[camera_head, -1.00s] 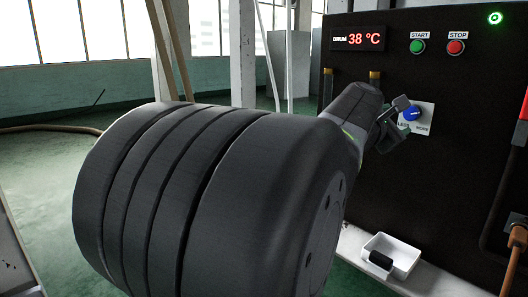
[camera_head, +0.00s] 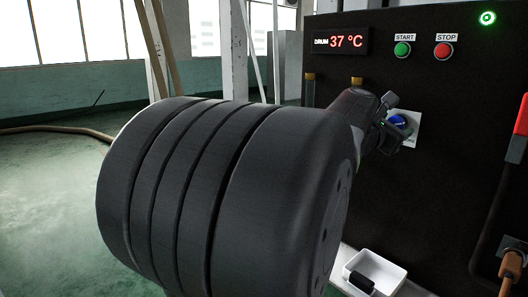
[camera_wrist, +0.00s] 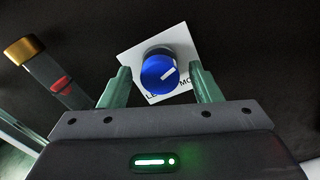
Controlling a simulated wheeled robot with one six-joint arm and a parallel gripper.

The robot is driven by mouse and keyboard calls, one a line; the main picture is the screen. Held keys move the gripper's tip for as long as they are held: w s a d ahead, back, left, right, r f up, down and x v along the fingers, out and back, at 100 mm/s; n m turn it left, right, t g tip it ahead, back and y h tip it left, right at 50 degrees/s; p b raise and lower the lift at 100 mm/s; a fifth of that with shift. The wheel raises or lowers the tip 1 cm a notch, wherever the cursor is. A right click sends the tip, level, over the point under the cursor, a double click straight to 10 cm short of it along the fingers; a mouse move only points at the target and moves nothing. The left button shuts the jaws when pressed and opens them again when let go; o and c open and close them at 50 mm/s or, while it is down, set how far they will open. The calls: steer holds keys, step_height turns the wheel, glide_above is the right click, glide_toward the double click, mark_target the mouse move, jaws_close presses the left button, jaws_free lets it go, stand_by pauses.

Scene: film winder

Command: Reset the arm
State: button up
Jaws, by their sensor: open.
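My gripper (camera_wrist: 160,85) is open in the wrist view, with one green finger on each side of a blue knob (camera_wrist: 158,74). I cannot tell whether the fingers touch the knob. In the head view my gripper (camera_head: 398,132) is at the black panel (camera_head: 450,150), in front of the blue knob (camera_head: 398,121), which is partly covered by it. My dark arm fills much of that view.
The panel has a red display (camera_head: 346,41) reading DRUM 37 °C, a green START button (camera_head: 402,49), a red STOP button (camera_head: 443,50) and a lit green lamp (camera_head: 487,18). A white tray (camera_head: 392,277) with a black piece lies below. A red-handled lever (camera_head: 521,118) is at right.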

steer(key=n+p, duration=0.2)
steer(key=n, duration=0.2)
steer(key=shift+r, duration=0.2)
steer(key=n+p, duration=0.2)
steer(key=n, duration=0.2)
steer(key=n+p, duration=0.3)
steer(key=n, duration=0.3)
steer(key=shift+f+n+p, duration=0.15)
steer(key=shift+n+p, duration=0.2)
steer(key=shift+n, duration=0.55)
steer(key=shift+s+f, duration=0.1)
steer(key=shift+s, duration=0.05)
